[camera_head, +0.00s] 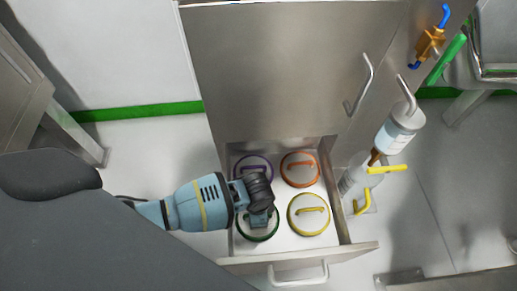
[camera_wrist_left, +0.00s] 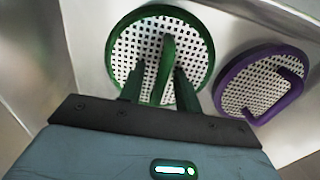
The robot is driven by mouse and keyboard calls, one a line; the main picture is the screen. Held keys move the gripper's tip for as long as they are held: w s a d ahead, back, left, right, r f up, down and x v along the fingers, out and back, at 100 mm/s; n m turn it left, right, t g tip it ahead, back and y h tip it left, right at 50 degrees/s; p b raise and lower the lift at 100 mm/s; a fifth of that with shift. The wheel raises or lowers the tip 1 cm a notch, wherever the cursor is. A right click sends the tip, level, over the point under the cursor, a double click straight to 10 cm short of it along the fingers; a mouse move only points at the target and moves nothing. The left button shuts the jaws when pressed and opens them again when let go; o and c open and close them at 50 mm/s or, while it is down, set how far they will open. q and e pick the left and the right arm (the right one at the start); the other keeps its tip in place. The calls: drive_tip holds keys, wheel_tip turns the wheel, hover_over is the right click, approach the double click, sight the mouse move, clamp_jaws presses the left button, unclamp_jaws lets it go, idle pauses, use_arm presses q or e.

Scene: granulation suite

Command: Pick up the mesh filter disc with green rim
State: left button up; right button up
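The mesh filter disc with green rim (camera_head: 258,235) lies in the front left of the open drawer, partly hidden under my left gripper (camera_head: 262,214). In the left wrist view the disc (camera_wrist_left: 198,50) shows a white perforated face and an upright green handle (camera_wrist_left: 164,65). My left gripper (camera_wrist_left: 160,88) has its two fingers apart, one on each side of the handle, with a gap visible beside it. Finger contact with the disc face is hard to judge. My right gripper is not in view.
The drawer (camera_head: 340,215) also holds a purple-rimmed disc (camera_head: 240,162), an orange one (camera_head: 300,153) and a yellow one (camera_head: 328,222). The drawer walls are close around them. A bottle (camera_head: 398,135) and yellow-handled item (camera_head: 385,169) are to the right.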

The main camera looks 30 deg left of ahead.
use_arm(q)
drive_tip(key=shift+r, duration=0.1)
clamp_jaws()
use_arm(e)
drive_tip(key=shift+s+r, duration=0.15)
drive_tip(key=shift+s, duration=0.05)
